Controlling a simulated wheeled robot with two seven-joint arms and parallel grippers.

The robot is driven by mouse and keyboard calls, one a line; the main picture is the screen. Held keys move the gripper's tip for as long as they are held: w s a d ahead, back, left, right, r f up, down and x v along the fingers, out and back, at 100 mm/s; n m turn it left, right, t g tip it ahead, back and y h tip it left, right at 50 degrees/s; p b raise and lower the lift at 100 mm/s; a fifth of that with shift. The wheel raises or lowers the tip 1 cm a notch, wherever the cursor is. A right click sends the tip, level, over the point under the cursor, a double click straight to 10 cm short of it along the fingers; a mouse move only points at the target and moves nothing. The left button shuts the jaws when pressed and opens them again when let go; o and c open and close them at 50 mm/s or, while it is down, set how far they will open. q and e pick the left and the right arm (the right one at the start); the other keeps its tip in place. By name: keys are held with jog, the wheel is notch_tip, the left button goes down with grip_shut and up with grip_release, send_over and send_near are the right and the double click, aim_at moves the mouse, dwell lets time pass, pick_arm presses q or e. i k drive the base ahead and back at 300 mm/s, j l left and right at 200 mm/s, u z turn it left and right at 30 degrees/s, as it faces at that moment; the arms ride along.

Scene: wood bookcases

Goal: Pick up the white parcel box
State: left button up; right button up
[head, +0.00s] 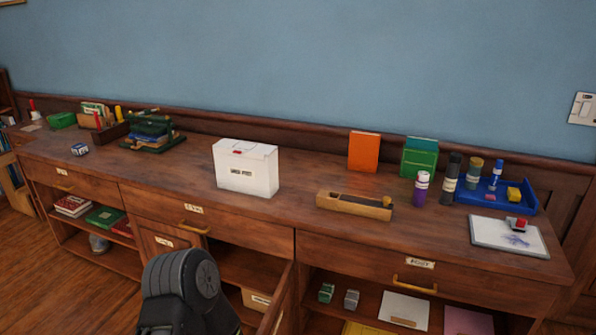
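The white parcel box (246,167) stands upright on the long wooden counter (330,238), left of the middle of the head view. It has a dark printed label on its front and a small red mark near the top. Nothing touches it from above, and its front and top are in plain sight. A dark, rounded part of my own arm shows at the bottom, below and left of the box and apart from it. No fingertips of either gripper are in view.
A green rack (152,147) stands left. A cabinet door (283,302) hangs open below. Counter beside the box is clear.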

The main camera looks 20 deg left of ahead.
aim_at(251, 176)
jog(key=i+j+z, duration=0.1)
jog(key=j+z, duration=0.25)
jog(key=j, duration=0.3)
jog(key=j+z, duration=0.35)
jog(key=j, duration=0.3)
jog(key=j+z, duration=0.35)
jog(key=j, duration=0.9)
jog(key=k+j, duration=0.15)
jog(key=j, duration=0.4)
jog(key=j+z, duration=0.1)
jog(key=j, duration=0.5)
jog(key=k+j, duration=0.15)
jog(key=j, duration=0.45)
jog(key=k+j, duration=0.1)
jog(key=j, duration=0.5)
jog(key=z, duration=0.05)
